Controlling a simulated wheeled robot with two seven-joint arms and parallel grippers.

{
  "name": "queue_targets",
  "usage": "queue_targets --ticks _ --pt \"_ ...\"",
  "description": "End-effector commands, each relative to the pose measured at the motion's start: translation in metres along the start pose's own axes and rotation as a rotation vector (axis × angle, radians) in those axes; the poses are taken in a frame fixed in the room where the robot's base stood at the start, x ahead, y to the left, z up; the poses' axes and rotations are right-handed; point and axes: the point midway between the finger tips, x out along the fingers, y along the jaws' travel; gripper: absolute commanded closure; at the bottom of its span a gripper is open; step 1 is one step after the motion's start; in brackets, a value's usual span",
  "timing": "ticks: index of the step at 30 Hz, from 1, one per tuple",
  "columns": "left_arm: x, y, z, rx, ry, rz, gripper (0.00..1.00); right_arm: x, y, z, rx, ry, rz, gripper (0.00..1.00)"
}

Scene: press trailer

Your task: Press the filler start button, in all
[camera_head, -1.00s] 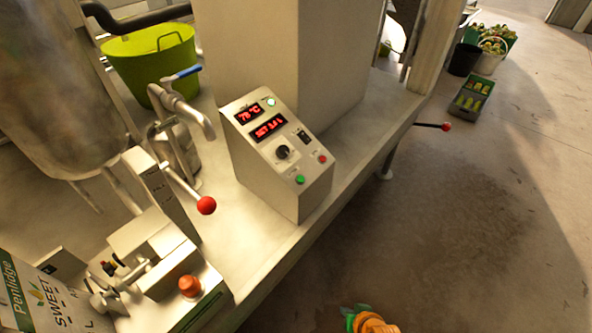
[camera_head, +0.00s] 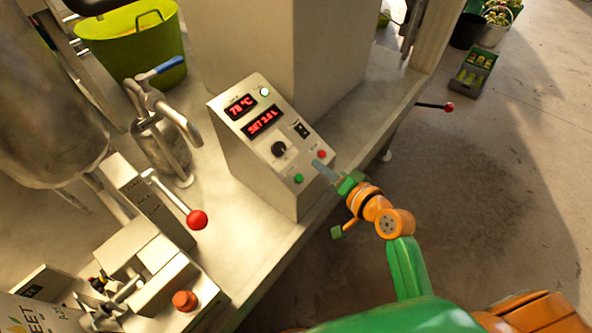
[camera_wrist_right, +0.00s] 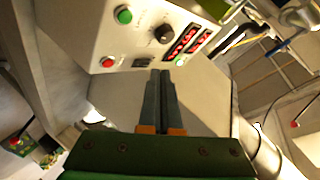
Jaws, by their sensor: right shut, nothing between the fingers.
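The control box (camera_head: 262,165) stands on the steel bench with a sloped panel. On it are a green button (camera_head: 299,178), a red button (camera_head: 321,154), a black knob (camera_head: 279,149) and two red displays. The wrist view also shows the green button (camera_wrist_right: 124,15) and the red button (camera_wrist_right: 107,61). My right gripper (camera_head: 318,166) is shut and empty, its tips close to the panel's lower right edge by both buttons. In the wrist view its fingertips (camera_wrist_right: 160,76) point toward the panel; I cannot tell whether they touch it. My left gripper is not in view.
A red-knobbed lever (camera_head: 197,219) and a spout with a blue handle (camera_head: 162,72) stand left of the box. A machine with an orange-red button (camera_head: 185,300) is at lower left. Another red-knobbed lever (camera_head: 449,107) sticks out right of the bench. The floor at right is mostly clear.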

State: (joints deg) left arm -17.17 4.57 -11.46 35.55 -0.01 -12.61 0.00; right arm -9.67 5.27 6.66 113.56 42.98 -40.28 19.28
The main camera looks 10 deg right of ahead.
Motion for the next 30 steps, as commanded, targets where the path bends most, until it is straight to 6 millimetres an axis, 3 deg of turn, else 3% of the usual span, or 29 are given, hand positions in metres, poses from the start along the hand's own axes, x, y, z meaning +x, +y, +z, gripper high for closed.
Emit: queue_targets --ticks 11,24,30 --pt "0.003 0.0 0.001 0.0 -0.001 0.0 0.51 0.001 -0.001 0.0 0.002 0.002 -0.006 1.0" --pt "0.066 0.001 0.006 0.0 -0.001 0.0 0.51 0.042 0.034 0.033 0.002 0.003 -0.006 1.0" --pt "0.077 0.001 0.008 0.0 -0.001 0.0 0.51 0.057 0.041 0.041 0.002 0.002 -0.005 1.0"
